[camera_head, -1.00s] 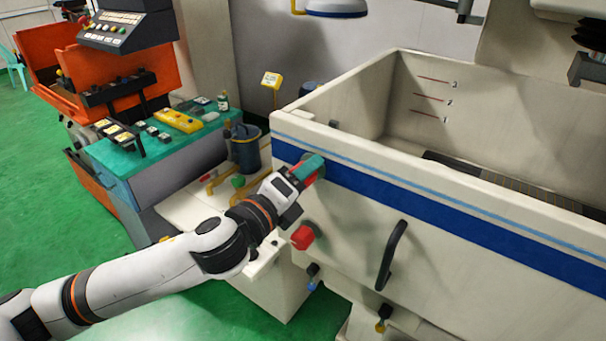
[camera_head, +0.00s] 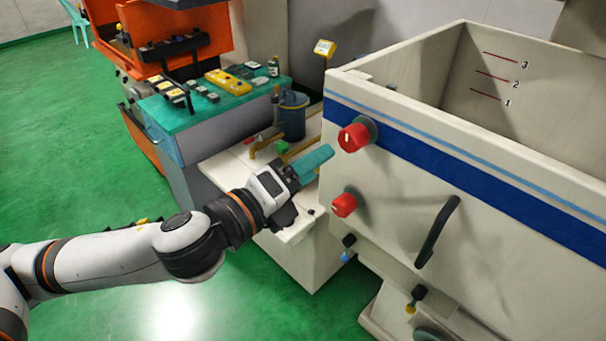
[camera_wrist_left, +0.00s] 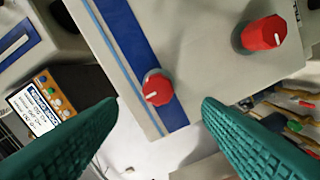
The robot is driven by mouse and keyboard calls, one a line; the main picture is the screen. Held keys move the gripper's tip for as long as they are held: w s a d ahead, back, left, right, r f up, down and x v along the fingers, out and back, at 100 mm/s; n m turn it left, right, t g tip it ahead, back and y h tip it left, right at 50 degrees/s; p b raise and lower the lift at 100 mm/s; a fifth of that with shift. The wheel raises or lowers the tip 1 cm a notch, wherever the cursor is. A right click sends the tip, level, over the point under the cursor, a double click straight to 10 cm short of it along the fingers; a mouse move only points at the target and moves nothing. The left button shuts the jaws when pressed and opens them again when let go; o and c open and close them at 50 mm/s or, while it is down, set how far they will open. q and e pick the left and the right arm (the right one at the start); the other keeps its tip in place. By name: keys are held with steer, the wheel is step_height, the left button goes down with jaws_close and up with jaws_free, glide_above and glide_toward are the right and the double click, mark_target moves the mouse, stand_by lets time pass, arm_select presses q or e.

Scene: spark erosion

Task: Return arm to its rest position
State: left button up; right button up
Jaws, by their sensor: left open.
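My left gripper (camera_head: 316,164) has teal fingers and is in front of the machine tank, apart from it and left of its two red knobs. The upper red knob (camera_head: 354,137) sits on the blue stripe, and the lower red knob (camera_head: 343,205) sits below it. In the left wrist view the teal fingers (camera_wrist_left: 160,112) are spread with nothing between their tips. That view also shows one red knob on the blue stripe (camera_wrist_left: 157,90) and another on the pale panel (camera_wrist_left: 264,33). My right gripper is in neither view.
The cream tank (camera_head: 500,135) with a black handle (camera_head: 437,232) fills the right side. A teal-topped bench (camera_head: 205,108) with small items stands behind left, and a dark blue bucket (camera_head: 293,116) stands near the arm. Green floor (camera_head: 90,190) is clear at left.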

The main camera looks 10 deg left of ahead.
arm_select(q)
steer(key=shift+s+a, duration=0.3)
steer(key=shift+s, duration=0.2)
